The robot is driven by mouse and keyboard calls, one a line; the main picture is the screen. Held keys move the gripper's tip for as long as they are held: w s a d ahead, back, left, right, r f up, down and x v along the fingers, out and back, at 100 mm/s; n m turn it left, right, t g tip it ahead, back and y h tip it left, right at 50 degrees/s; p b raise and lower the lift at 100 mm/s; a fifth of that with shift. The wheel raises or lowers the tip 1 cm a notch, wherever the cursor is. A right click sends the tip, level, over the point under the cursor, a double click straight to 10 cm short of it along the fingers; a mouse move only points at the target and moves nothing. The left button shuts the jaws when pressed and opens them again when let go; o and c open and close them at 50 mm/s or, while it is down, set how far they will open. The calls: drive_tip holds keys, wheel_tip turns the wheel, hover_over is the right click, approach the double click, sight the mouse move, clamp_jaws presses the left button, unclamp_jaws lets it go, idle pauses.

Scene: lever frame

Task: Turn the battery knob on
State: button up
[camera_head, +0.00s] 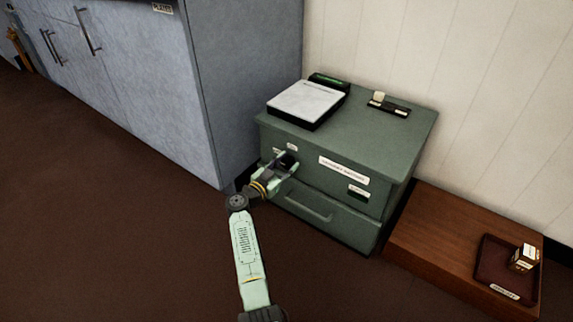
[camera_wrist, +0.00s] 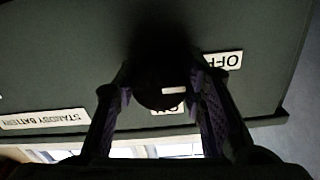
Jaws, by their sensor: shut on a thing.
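The battery knob (camera_wrist: 158,92) is a dark round knob on the front of a green cabinet (camera_head: 330,207). A short white mark shows on its face in the wrist view. My gripper (camera_head: 287,163) is shut on the knob, with one finger (camera_wrist: 112,100) and the other finger (camera_wrist: 210,105) on either side. The OFF label (camera_wrist: 222,60) is beside the right finger in the wrist view. The ON label (camera_wrist: 167,108) is partly hidden by the knob. The wrist view is upside down and dark, so which label the white mark points to is unclear.
The STANDBY BATTERY label (camera_head: 343,170) is right of the knob. A drawer handle (camera_head: 308,208) sits below. A white-topped device (camera_head: 306,101) and a small black switch base (camera_head: 389,106) stand on top. A grey cupboard (camera_head: 175,70) is close on the left, a low wooden bench (camera_head: 440,245) on the right.

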drive_tip(key=shift+c, duration=1.2)
